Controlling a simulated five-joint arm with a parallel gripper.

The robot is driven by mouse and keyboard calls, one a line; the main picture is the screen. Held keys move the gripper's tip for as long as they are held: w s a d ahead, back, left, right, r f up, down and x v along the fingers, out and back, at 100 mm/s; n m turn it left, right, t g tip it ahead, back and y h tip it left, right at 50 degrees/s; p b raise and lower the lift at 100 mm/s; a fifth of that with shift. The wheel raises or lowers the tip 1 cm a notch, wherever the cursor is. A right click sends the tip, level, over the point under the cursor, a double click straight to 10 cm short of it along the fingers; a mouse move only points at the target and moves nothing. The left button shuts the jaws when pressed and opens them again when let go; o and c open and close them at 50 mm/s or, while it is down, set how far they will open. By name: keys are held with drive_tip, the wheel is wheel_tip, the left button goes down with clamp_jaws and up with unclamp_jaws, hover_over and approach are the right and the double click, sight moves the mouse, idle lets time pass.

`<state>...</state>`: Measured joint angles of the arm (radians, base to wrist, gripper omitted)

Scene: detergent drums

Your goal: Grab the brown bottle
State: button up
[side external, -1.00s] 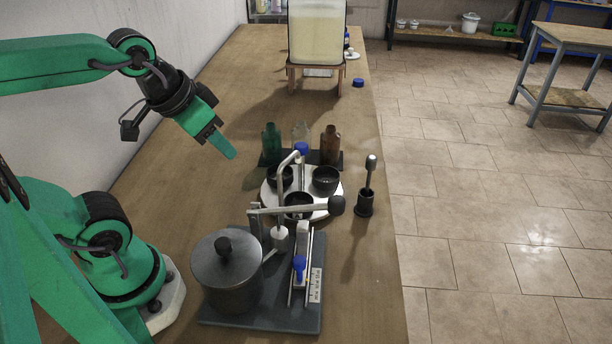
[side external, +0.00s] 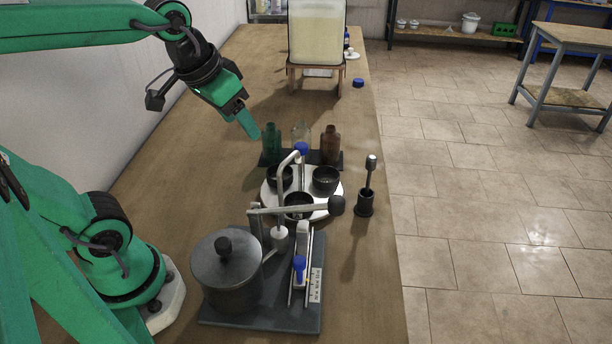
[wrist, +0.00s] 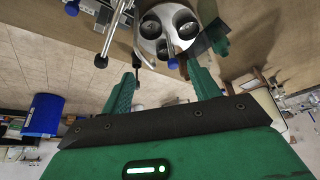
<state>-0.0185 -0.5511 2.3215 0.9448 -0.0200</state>
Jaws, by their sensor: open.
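The brown bottle (side external: 330,148) stands upright at the right end of a dark tray (side external: 343,160) in the side view. A clear bottle (side external: 301,134) stands in the middle and a green bottle (side external: 271,145) at the left end. My gripper (side external: 253,134) is in the air, pointing down to the right. Its tips show just left of the green bottle, apart from the brown one. In the wrist view my gripper (wrist: 160,70) has its two green fingers spread with nothing held. I cannot make out the brown bottle clearly there.
A white round plate (side external: 268,200) with several black bowls stands in front of the bottles. A lever device with a grey pot (side external: 226,275) is nearer. A black stand (side external: 365,203) is at the right. A large tank (side external: 317,35) stands behind. The left table area is clear.

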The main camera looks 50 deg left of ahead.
drive_tip(key=w+a+r+g, duration=0.1)
drive_tip(key=w, duration=0.7)
drive_tip(key=n+g, duration=0.3)
drive_tip(key=g, duration=0.1)
hover_over(331, 127)
drive_tip(key=f, duration=1.4)
drive_tip(key=shift+s+d, duration=0.1)
drive_tip(key=shift+s, duration=0.1)
drive_tip(key=shift+w+f, duration=0.2)
drive_tip(key=shift+f, duration=0.1)
drive_tip(key=shift+f, duration=0.1)
drive_tip(key=shift+f, duration=1.2)
drive_tip(key=shift+f, duration=0.1)
